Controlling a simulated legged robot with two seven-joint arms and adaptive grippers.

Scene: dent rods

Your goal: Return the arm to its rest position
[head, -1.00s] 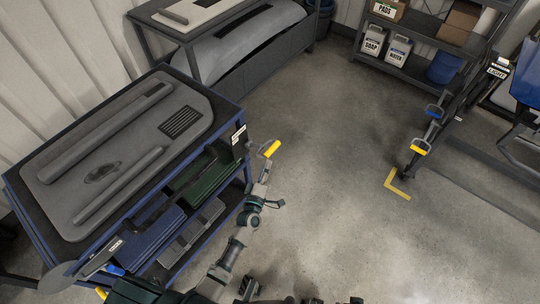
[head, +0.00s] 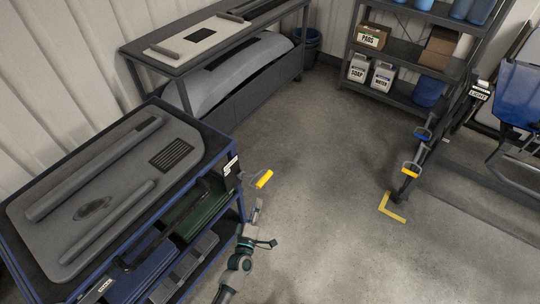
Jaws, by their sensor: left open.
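My left arm comes up from the bottom edge. Its gripper (head: 256,212) is open and empty, beside the right end of the blue cart, below a yellow handle (head: 264,179) that sticks out from the cart's corner. A gap shows between fingers and handle. The cart carries a grey panel (head: 125,180) with two long raised bars on top. My right gripper is not in view.
The blue cart (head: 222,147) has dark green and blue trays below its top. A grey bench (head: 235,110) stands behind it. Shelves (head: 398,100) and a stand with blue and yellow handles (head: 411,169) are at right. The middle floor is clear.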

